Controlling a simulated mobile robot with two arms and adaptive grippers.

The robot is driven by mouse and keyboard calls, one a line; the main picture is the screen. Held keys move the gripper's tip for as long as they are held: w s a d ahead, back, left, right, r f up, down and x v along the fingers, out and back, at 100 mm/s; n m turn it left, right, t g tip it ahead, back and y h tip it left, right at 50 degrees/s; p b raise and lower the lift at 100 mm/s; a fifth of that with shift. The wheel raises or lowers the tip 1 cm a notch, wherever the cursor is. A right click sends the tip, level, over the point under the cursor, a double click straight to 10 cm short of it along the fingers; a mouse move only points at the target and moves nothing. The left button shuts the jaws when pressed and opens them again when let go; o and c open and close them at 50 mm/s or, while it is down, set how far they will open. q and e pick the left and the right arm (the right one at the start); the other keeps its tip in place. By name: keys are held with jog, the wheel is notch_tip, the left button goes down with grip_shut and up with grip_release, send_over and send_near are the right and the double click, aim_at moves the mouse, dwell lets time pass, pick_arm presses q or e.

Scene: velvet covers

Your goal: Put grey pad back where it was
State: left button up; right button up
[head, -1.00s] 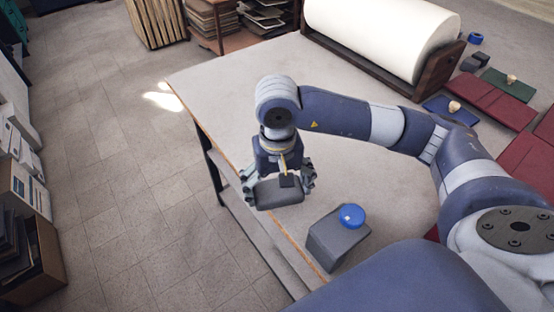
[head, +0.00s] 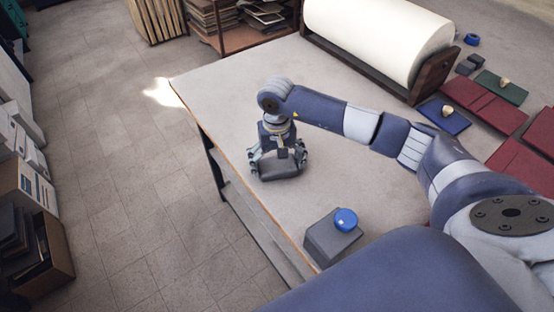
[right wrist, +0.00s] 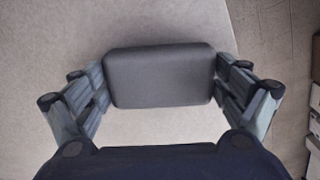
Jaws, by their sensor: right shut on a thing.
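The grey pad (head: 281,168) is a dark grey rounded block near the left edge of the table (head: 225,90). My right gripper (head: 277,164) is shut on it. In the right wrist view the pad (right wrist: 160,76) sits level between the two fingers of the gripper (right wrist: 162,88), one at each short end. Whether the pad touches the tabletop or hangs just above it, I cannot tell. My left gripper does not show.
A grey box with a blue round knob (head: 345,219) stands at the front edge. A big white roll (head: 380,38) lies in a wooden cradle at the back. Dark red covers (head: 488,102), a blue pad (head: 443,118) and a green pad (head: 502,88) lie at right. The table middle is clear.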

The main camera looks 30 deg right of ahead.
aim_at(277, 163)
jog(key=shift+f, duration=0.15)
jog(key=shift+f, duration=0.1)
jog(key=o, duration=0.7)
notch_tip(277, 163, up, 12)
jog(key=b, duration=0.4)
jog(key=shift+a, duration=0.1)
dwell(0.4)
